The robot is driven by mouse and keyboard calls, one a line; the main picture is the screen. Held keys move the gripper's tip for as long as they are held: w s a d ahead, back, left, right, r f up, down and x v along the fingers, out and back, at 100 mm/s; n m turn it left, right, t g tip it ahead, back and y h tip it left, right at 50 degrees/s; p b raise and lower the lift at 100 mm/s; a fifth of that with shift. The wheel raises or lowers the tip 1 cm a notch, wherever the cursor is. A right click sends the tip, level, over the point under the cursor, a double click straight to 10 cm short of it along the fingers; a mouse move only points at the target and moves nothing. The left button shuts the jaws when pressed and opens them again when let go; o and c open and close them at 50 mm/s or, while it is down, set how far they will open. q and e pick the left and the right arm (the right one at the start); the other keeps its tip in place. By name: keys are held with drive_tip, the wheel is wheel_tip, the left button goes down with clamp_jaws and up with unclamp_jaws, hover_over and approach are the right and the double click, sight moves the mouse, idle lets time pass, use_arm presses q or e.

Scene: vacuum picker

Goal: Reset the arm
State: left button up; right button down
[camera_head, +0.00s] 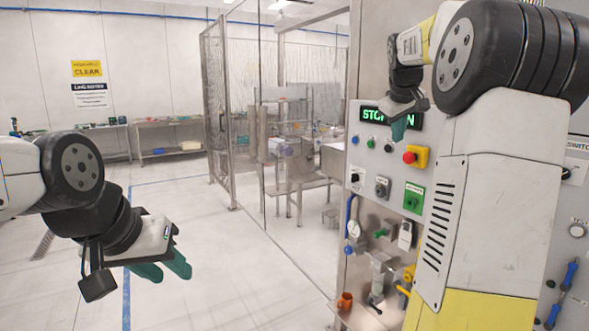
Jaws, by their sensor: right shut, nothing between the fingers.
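My right arm comes in from the upper right and bends across the control panel (375,160). Its gripper (399,130) has teal fingers, is shut and empty, and hangs in front of the green-lettered display (372,114), covering part of its text. Whether it touches the panel cannot be told. My left arm comes in from the left edge. Its gripper (170,272) is low over the pale floor, with two teal fingertips spread apart and nothing visible between them.
The panel carries a red button on a yellow block (415,156), a green switch plate (413,198), knobs and valves. An orange cup-shaped thing (345,300) sits low on it. A fenced cell (285,130) stands behind. Side benches (170,138) line the far wall. The left floor is clear.

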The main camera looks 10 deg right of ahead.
drive_tip(key=s+a+f+m+y, duration=0.1)
drive_tip(key=s+a+f+y, duration=0.25)
drive_tip(key=s+a, duration=1.05)
drive_tip(key=s+a+f+y, duration=0.1)
drive_tip(key=s+a+f, duration=0.4)
drive_tip(key=s, duration=0.3)
drive_tip(key=s+a+f+m+y, duration=0.1)
drive_tip(key=s+a+f, duration=0.4)
drive_tip(key=s+f, duration=0.2)
drive_tip(key=shift+s+a+f+m, duration=0.25)
drive_tip(key=shift+s+a+m, duration=0.05)
drive_tip(key=shift+s+a, duration=0.1)
drive_tip(key=shift+d, duration=0.1)
